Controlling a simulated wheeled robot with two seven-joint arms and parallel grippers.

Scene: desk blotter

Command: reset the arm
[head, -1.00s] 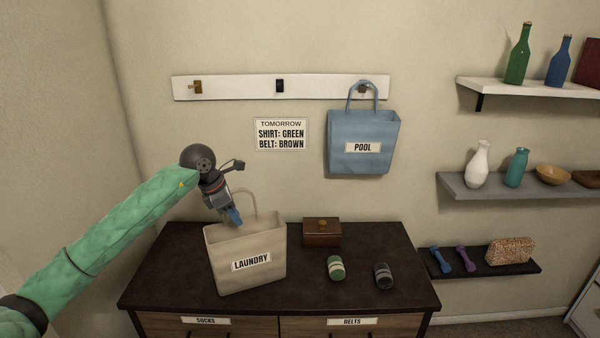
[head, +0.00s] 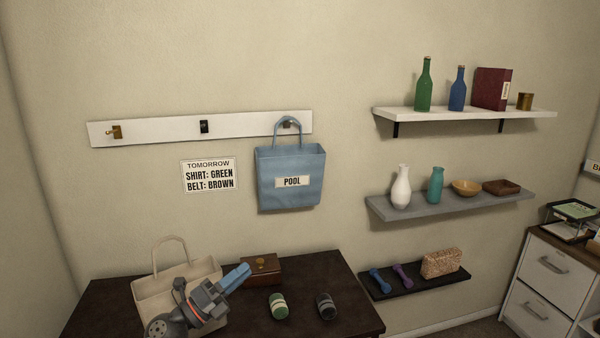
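My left gripper (head: 238,275) is low in the head view, in front of the beige bag (head: 168,292) on the dark dresser top. Its two blue fingers lie close together, pointing up and to the right, with nothing seen between them. The gripper hides the lower right part of the bag and its label. The fingertips appear in front of a small brown wooden box (head: 262,269); I cannot tell how far apart they are. My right gripper is not in view.
The dresser top (head: 343,290) also bears a green roll (head: 278,306) and a dark grey roll (head: 326,306). A blue POOL bag (head: 290,196) hangs from the wall rack (head: 240,124). Shelves with bottles (head: 424,88), vases (head: 401,188) and dumbbells (head: 380,282) are at right.

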